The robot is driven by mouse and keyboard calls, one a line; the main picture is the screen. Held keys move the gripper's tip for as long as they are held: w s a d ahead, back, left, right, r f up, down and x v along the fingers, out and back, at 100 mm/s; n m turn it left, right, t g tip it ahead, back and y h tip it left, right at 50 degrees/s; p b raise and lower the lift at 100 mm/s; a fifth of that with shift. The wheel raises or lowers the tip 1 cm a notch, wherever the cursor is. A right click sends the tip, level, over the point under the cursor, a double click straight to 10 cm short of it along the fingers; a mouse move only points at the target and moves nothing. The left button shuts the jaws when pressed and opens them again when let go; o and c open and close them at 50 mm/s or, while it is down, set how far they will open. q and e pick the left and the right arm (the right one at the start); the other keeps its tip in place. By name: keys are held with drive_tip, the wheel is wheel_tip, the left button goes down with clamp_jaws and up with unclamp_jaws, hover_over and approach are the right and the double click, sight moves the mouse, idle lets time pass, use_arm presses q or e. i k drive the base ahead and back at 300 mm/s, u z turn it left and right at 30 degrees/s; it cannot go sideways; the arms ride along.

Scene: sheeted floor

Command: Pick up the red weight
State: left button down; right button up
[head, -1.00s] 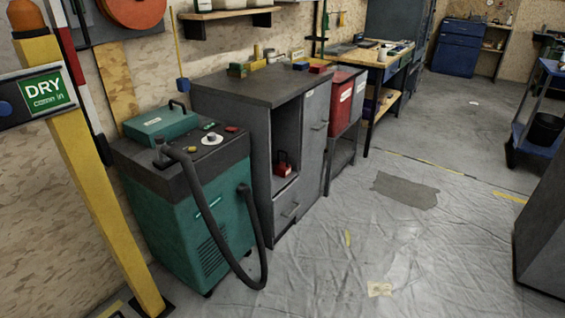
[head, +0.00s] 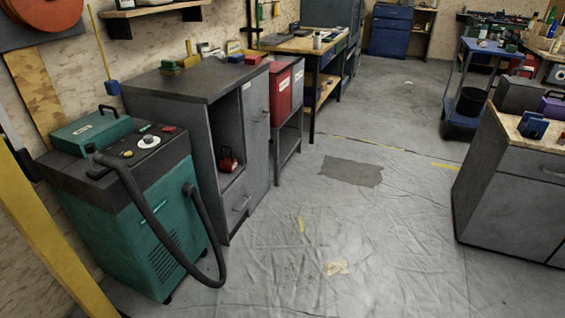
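A small red weight (head: 227,160) with a dark handle sits in the open shelf space of the grey cabinet (head: 165,84), above its drawer. The cabinet stands against the left wall, some way ahead of me. Neither of my grippers shows in the head view.
A teal machine (head: 125,210) with a black hose (head: 150,215) stands left of the cabinet, the hose looping over the floor. A yellow post (head: 45,220) is at near left. A grey counter (head: 505,190) stands at right. The sheeted floor (head: 370,240) between is clear.

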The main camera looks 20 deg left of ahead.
sight(227, 164)
drive_tip(key=z, duration=0.05)
drive_tip(key=i, duration=2.5)
drive_tip(key=u, duration=2.85)
drive_tip(key=i, duration=0.95)
